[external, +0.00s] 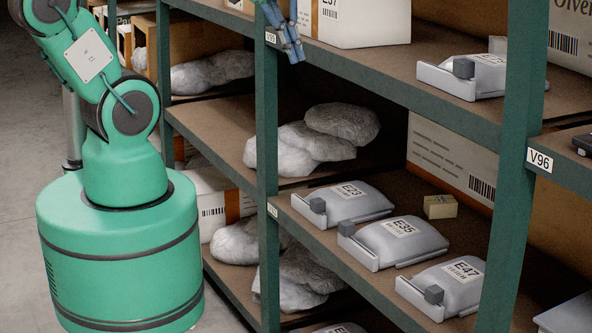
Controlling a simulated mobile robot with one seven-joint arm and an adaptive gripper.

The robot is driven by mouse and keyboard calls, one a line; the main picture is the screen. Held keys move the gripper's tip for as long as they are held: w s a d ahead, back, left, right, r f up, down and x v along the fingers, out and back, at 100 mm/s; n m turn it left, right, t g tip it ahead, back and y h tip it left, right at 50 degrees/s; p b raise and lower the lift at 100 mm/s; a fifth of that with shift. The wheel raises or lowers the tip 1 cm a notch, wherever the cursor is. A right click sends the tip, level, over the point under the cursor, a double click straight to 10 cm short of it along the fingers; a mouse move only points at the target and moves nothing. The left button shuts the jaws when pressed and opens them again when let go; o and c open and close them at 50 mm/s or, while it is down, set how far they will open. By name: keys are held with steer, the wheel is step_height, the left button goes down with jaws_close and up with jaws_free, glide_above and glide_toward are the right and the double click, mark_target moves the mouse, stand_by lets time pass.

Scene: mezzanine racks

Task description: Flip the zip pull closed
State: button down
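Several grey pouches lie on the shelves, each with a pale strip along its front edge and a dark grey block on it that looks like a zip pull. On the middle shelf are pouch E23 (352,203) with its block (318,206), pouch E35 (408,240) with its block (346,228), and pouch E47 (458,283) with its block (434,295). Another pouch (488,72) with a block (463,68) lies on the upper shelf. My gripper (294,52) hangs at the top edge by post V95, mostly cropped, apart from every pouch. Its finger gap is unclear.
Green rack posts (512,170) stand between the bays. A small tan box (440,206) sits behind pouch E35. A white carton (365,22) stands on the upper shelf beside my gripper. Wrapped grey bundles (340,124) lie left of the pouches. Bare shelf shows between pouches.

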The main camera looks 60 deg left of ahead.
mark_target(346, 227)
steer(key=w+a+f+m+g+h, duration=0.1)
steer(key=w+a+f+h, duration=0.3)
steer(key=f, duration=0.9)
steer(key=w+a+f, duration=0.3)
steer(key=w+f, duration=0.3)
steer(key=f, duration=0.7)
steer(key=w+a+f+t+p, duration=0.1)
steer(key=w+a+f+p, duration=0.1)
steer(key=a+f, duration=0.4)
steer(key=w+a+f+n+t+p, duration=0.1)
steer(key=w+a+f, duration=0.3)
steer(key=a, duration=0.6)
step_height(346, 227, down, 2)
steer(key=shift+a+f+n+p, duration=0.2)
steer(key=shift+a+n+p, duration=0.1)
steer(key=shift+p, duration=0.1)
steer(key=shift+d, duration=0.1)
steer(key=x, duration=1)
steer(key=shift+w+b, duration=0.2)
steer(key=shift+b, duration=0.1)
steer(key=d, duration=0.2)
steer(key=shift+d+r, duration=0.1)
steer(key=shift+d, duration=0.75)
